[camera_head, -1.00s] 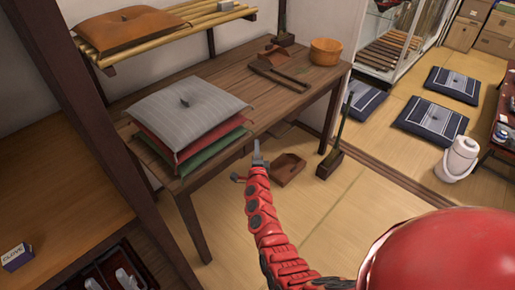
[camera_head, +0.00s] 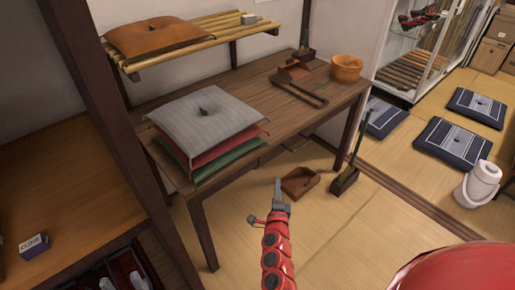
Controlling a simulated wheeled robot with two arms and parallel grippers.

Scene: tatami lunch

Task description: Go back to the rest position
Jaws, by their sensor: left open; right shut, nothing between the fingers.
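My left gripper (camera_head: 275,207) shows at the lower middle, at the end of my red arm. It is open and empty, and it points up the picture, in front of the wooden table and touching nothing that I can see. My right gripper is not in view. A large red rounded part of me fills the lower right corner.
The wooden table (camera_head: 255,88) bears a stack of cushions with a grey one (camera_head: 208,118) on top, and a wooden bucket (camera_head: 346,69). A dustpan (camera_head: 300,181) and a broom (camera_head: 347,178) are on the floor. A white pot (camera_head: 477,185) stands right. Tatami is clear at bottom middle.

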